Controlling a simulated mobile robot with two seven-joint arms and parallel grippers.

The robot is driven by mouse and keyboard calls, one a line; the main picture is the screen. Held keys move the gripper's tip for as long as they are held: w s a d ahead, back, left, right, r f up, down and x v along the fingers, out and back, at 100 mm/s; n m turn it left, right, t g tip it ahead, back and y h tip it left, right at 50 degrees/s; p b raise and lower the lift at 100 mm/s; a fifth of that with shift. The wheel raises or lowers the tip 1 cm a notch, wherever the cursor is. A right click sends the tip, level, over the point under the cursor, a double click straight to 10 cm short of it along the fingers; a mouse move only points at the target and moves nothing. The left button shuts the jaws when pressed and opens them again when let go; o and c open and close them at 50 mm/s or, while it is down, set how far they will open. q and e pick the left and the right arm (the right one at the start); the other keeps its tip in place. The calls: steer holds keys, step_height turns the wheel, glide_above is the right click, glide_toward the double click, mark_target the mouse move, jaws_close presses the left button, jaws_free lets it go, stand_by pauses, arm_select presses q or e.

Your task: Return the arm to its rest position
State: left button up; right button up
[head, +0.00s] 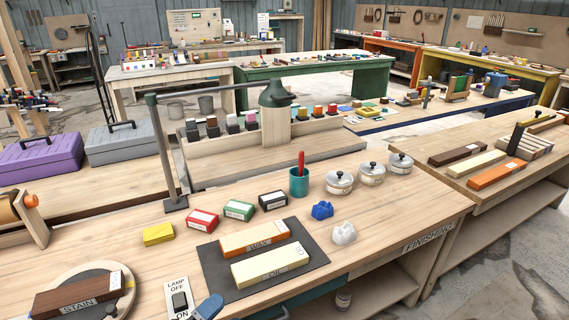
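Neither of my arms nor grippers can be made out in the head view. The bench in front holds a dark mat (212,281) with a WAX block (254,237) and an OIL block (271,266) lying side by side on it. A dark brown STAIN block (78,296) lies on a round disc (127,308) at the lower left. A lamp switch plate (178,298) sits at the front edge, with a blue and grey object (208,307) beside it, cut off by the frame.
Yellow (158,234), red (202,220), green (239,210) and black (272,201) boxes stand in a row. Behind are a teal cup (299,182), lidded tins (371,174) and a lamp (276,95) on a post. Blue (322,210) and white (344,233) crumpled lumps lie right of the mat.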

arm_select(q)
steer(key=s+a+f+n+g+y, duration=0.25)
steer(key=s+f+n+y, duration=0.3)
steer(key=f+n, duration=0.35)
steer(key=s+a+f+n+g+y, duration=0.2)
steer(key=s+a+f+n+y, duration=0.4)
steer(key=n, duration=0.6)
steer(key=s+d+r+h+p, duration=0.1)
steer(key=s+r+p, duration=0.2)
steer(key=r+p, duration=0.6)
steer(key=p, duration=0.3)
steer(key=shift+r, duration=0.35)
